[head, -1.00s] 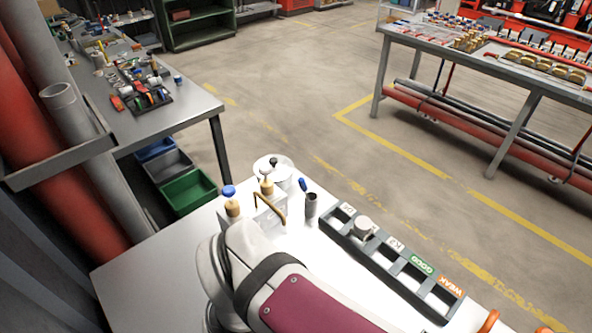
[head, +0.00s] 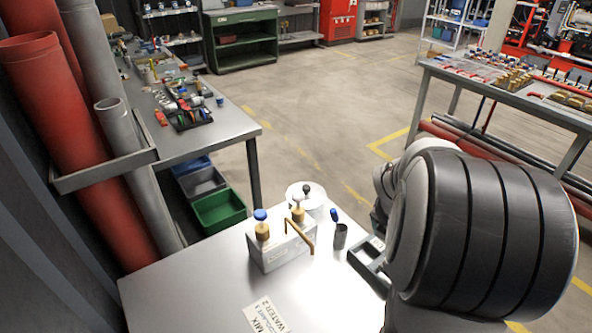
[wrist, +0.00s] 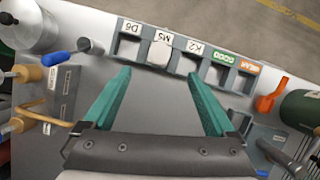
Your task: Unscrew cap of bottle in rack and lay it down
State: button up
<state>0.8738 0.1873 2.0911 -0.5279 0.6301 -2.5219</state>
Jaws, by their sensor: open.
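In the head view only the left end of the rack (head: 368,268) shows; my arm hides the rest and the bottle. My gripper (wrist: 159,73) is open and empty, its two teal fingers spread wide.
An orange part (wrist: 269,98) and dark green cylinder (wrist: 300,108) lie right. The white tabletop (head: 205,290) is clear at front left.

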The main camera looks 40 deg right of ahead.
jog(key=x, duration=1.2)
jog(key=shift+a, duration=0.15)
jog(key=shift+c, duration=0.2)
jog(key=c, duration=1.3)
jog(key=o, duration=1.5)
jog(key=shift+r, duration=0.25)
jog(key=shift+r, duration=1.2)
